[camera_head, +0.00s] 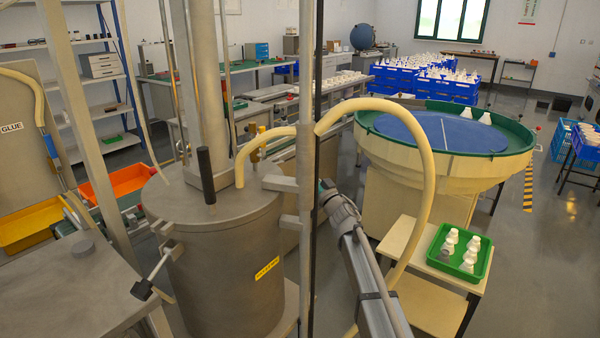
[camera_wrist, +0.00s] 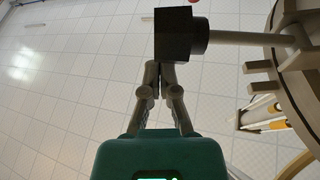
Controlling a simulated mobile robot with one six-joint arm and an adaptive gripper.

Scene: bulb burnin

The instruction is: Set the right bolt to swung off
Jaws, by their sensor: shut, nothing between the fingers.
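The steel vessel (camera_head: 225,265) stands at centre left in the head view, with its lid on. A bolt with a black knob (camera_head: 142,290) sticks out from its left side. In the wrist view a bolt with a black square-ended knob (camera_wrist: 176,34) and a grey rod (camera_wrist: 240,38) reaches out from the curved rim (camera_wrist: 300,75). Slotted lugs (camera_wrist: 262,67) show beside the rod. My gripper (camera_wrist: 157,85) is shut and empty, its tips close to the knob's underside in the picture; contact is unclear. In the head view a pole hides the gripper's end and the right bolt.
A dark upright pole (camera_head: 315,250) and a cream hose (camera_head: 429,170) are close to my arm. A round blue-topped feeder (camera_head: 440,130) stands behind. A green tray (camera_head: 487,258) of white parts sits on a small table at right. A steel cabinet top (camera_head: 60,290) is at left.

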